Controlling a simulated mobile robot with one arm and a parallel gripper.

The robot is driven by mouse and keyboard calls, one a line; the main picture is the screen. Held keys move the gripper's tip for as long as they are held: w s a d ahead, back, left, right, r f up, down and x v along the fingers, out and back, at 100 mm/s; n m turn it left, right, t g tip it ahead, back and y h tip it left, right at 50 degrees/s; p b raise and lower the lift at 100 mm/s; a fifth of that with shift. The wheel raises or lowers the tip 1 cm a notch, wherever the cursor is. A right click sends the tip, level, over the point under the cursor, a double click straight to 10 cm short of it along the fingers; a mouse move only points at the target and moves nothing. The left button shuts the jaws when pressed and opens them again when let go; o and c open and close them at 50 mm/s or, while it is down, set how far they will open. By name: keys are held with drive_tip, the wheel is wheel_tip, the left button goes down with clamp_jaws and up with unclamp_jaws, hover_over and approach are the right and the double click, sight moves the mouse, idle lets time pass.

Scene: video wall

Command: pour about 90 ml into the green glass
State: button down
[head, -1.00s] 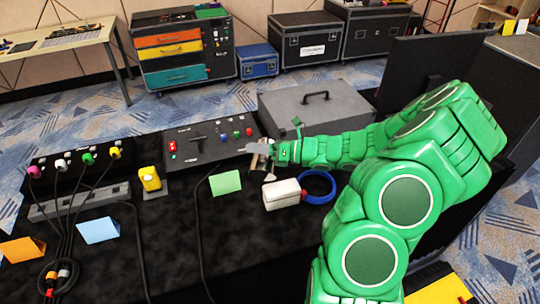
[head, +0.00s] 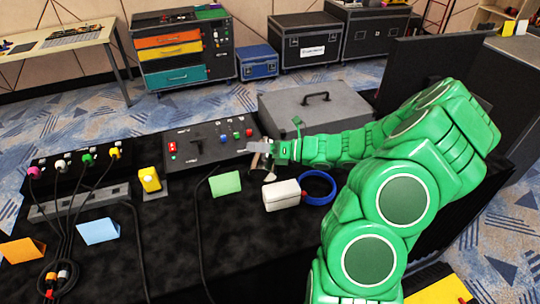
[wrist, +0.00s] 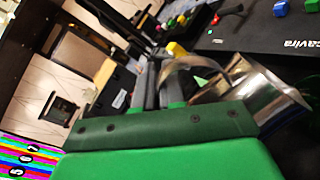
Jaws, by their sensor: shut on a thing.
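My gripper (wrist: 160,92) is shut on a shiny metal jug (wrist: 255,88), apparently by its curved handle (wrist: 187,68). In the wrist view the jug lies to the right of the fingers and is steeply tilted in the picture. In the head view the jug (head: 258,146) is a small silver shape at the end of my green arm, above the black table near the control box. I cannot make out a green glass in either view. I cannot see any liquid or the jug's inside.
A white box (head: 281,195) and blue ring (head: 318,186) lie close in front of the gripper. A green card (head: 225,183) and cables are to the left; a grey case (head: 318,108) is behind.

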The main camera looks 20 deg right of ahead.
drive_tip(key=shift+w+d+f+m+b, duration=0.1)
drive_tip(key=shift+w+d+m+b, duration=0.15)
drive_tip(key=shift+w+m+b, duration=0.4)
idle(1.4)
drive_tip(key=shift+s, duration=0.15)
drive_tip(key=s+a+n, duration=0.2)
drive_tip(key=s, duration=0.1)
drive_tip(key=shift+r, duration=0.35)
drive_tip(key=shift+s+a+f+n+p, duration=0.15)
drive_tip(key=shift+s+a+n, duration=0.2)
drive_tip(key=shift+n, duration=0.5)
drive_tip(key=shift+s+a+n+p, duration=0.15)
drive_tip(key=shift+s+n, duration=0.3)
drive_tip(key=shift+n, duration=0.35)
idle(0.6)
drive_tip(key=s+a+f+n+t+p, duration=0.1)
drive_tip(key=s+f+n, duration=0.4)
drive_tip(key=n, duration=0.5)
drive_tip(key=shift+s+a+f+p, duration=0.3)
drive_tip(key=shift+a+f+p, duration=0.45)
drive_tip(key=shift+f, duration=0.5)
